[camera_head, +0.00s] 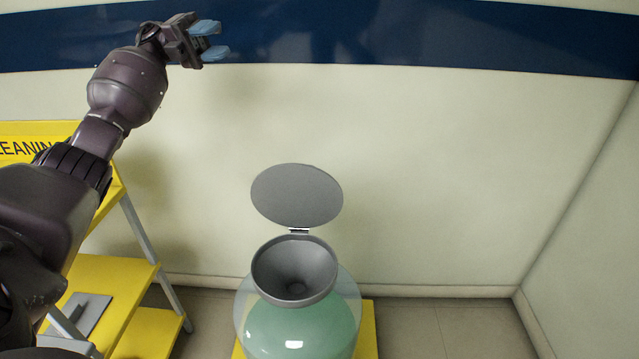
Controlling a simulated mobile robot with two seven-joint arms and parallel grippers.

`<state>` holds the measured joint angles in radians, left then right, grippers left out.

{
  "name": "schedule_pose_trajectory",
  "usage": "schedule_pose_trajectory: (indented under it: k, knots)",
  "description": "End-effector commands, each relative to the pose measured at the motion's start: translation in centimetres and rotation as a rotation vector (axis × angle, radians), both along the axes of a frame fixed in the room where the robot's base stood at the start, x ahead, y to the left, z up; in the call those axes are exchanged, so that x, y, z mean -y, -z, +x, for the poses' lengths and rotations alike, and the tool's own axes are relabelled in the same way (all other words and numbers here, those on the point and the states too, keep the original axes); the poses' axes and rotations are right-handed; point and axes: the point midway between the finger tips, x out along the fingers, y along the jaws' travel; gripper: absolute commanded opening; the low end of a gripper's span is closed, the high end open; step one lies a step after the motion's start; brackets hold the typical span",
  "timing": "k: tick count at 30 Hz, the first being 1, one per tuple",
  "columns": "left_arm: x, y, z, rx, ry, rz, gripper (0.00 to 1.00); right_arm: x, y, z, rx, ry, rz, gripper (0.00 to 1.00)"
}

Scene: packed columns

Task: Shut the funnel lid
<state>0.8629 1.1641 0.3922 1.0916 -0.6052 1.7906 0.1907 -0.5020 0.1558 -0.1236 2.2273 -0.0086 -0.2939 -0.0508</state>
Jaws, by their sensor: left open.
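A grey funnel (294,271) sits in the top of a clear round container (298,331) with green contents. Its round grey lid (297,195) stands up and open behind the funnel, joined to it by a small hinge (299,231). My left gripper (215,40) is open and empty, high at the upper left in front of the wall. It is well above and to the left of the lid and touches nothing. My right gripper is not in view.
A yellow cleaning cart or stepped stand (110,285) with grey legs is at the left, partly behind my left arm. The container rests on a yellow base (367,330). A pale wall (450,170) with a blue band is behind, and another wall is at the right. The floor right of the container is clear.

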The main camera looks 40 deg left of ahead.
Motion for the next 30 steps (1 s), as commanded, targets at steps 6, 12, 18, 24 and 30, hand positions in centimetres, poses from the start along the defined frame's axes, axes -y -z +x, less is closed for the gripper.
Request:
schedule_pose_trajectory:
  k: [6,12,18,24,30]
  knots:
    - [0.0,17.3,4.3,-0.219,-0.001,0.001,0.40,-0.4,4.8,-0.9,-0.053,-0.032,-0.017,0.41]
    - [0.0,25.7,5.3,-0.324,-0.001,0.001,0.40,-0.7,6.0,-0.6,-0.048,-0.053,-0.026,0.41]
    - [0.0,28.2,5.4,-0.357,-0.001,0.001,0.40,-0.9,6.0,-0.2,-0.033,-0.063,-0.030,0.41]
    - [1.3,28.1,5.6,-0.353,0.002,0.001,0.40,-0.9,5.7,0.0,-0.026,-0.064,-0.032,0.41]
    - [4.4,28.1,6.1,-0.353,0.003,0.000,0.40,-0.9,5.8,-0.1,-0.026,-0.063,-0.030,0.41]
